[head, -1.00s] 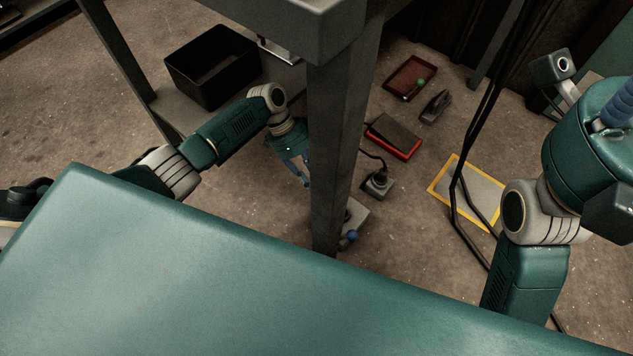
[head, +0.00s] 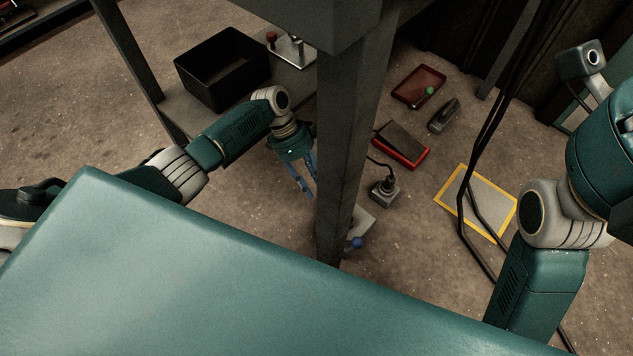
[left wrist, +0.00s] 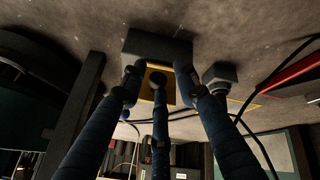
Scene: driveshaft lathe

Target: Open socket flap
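A grey box with a yellow face (left wrist: 173,83), which looks like the socket, is ahead of my left gripper in the left wrist view. My left gripper (head: 307,192) hangs left of the post, blue fingers pointing down. Its fingers (left wrist: 158,80) are spread with nothing clearly held; they cover part of the yellow face.
The post (head: 345,150) stands close right of my left gripper. A black bin (head: 222,75) is on the low shelf. A corded black device (head: 384,192), a red-edged box (head: 402,145), a red tray (head: 418,87) and a yellow-bordered plate (head: 477,203) lie right. Cables hang there.

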